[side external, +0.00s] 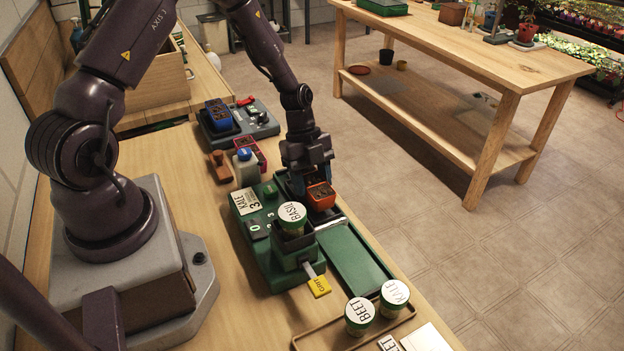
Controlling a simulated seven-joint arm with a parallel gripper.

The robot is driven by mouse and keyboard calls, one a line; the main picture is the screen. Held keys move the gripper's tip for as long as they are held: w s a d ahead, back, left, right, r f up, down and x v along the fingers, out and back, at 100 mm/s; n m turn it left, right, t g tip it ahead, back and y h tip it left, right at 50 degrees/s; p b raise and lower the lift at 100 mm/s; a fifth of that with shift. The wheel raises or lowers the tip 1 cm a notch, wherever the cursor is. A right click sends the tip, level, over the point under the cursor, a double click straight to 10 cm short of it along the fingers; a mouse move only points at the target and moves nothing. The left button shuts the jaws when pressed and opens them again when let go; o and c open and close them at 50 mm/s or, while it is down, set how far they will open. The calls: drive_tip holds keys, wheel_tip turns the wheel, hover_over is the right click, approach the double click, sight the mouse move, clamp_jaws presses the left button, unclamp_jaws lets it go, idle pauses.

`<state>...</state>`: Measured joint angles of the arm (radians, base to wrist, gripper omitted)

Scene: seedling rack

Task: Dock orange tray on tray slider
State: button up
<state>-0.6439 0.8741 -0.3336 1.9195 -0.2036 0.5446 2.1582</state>
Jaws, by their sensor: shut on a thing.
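My gripper (306,178) points down and is shut on the orange tray (321,199), a small tray with dark cells on top. The tray is at the far end of the green machine (268,262), over or on the dark track along its right side. This track seems to be the tray slider; its long green bed (350,255) is bare toward the front. Whether the tray touches the track is hard to tell from this angle. The gripper hides the tray's back side.
A BASIL cup (292,216) sits on the machine beside the tray, and a yellow tag (319,287) sticks out in front. BEET (359,315) and KALE (394,297) cups stand on a front tray. A blue tray (219,113) sits on a dark unit behind.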

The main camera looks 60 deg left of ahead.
drive_tip(key=shift+f, duration=0.5)
idle(0.9)
drive_tip(key=shift+r, duration=0.5)
drive_tip(key=shift+f, duration=0.8)
idle(0.7)
drive_tip(key=o, duration=0.7)
drive_tip(key=shift+v, duration=5.5)
